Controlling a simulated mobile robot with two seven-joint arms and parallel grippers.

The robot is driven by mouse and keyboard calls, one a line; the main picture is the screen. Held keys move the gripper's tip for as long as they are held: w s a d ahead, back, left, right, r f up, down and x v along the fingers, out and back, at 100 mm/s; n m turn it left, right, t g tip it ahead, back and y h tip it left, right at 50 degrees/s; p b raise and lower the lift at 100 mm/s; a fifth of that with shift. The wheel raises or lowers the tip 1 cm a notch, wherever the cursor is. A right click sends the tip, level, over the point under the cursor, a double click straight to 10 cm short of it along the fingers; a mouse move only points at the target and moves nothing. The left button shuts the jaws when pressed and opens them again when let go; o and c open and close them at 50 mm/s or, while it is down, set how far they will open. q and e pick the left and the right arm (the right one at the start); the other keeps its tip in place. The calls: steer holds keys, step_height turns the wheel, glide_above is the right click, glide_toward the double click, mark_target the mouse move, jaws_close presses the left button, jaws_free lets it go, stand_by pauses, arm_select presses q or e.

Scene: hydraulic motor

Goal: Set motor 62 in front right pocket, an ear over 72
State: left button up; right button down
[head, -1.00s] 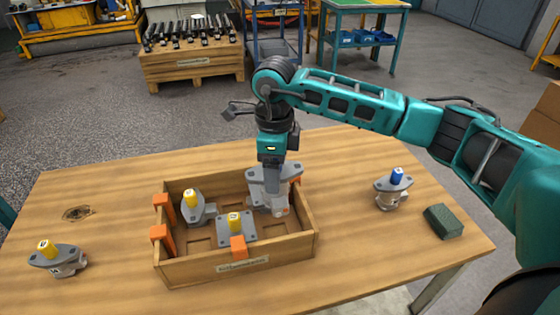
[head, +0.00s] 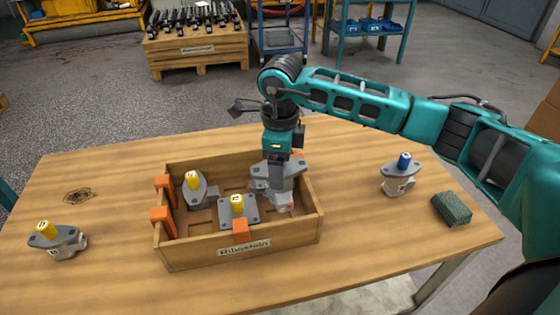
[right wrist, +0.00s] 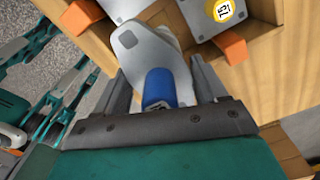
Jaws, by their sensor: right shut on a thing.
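My right gripper (head: 279,156) is shut on a grey motor (head: 290,171) by its blue shaft (right wrist: 160,88), over the right side of the wooden box (head: 200,257). The motor's body hangs inside the box; whether it touches the floor is hidden. Its grey flange ear (right wrist: 137,46) shows in the right wrist view. In the box sit a yellow-shafted motor with an oval flange (head: 200,197) at left and a square-flanged one (head: 239,211) at front middle. I cannot surely read any number. My left gripper is out of view.
Orange clips (head: 163,220) sit on the box's left and front walls. A blue-shafted motor (head: 398,178) and a green block (head: 452,209) stand at right on the table. Another yellow-shafted motor (head: 58,241) stands at left. The table's front is clear.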

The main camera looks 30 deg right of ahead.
mark_target(280, 193)
steer(key=shift+f+b, duration=1.4)
steer(key=shift+f, duration=0.7)
steer(key=shift+f+b, duration=1.3)
steer(key=shift+f, duration=0.35)
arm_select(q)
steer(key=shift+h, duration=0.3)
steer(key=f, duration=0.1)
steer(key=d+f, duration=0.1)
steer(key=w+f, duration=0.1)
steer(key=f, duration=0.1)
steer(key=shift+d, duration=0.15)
arm_select(e)
steer(key=shift+f, duration=0.1)
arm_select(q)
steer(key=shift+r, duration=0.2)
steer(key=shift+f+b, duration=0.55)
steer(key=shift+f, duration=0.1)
arm_select(e)
steer(key=shift+f, duration=0.65)
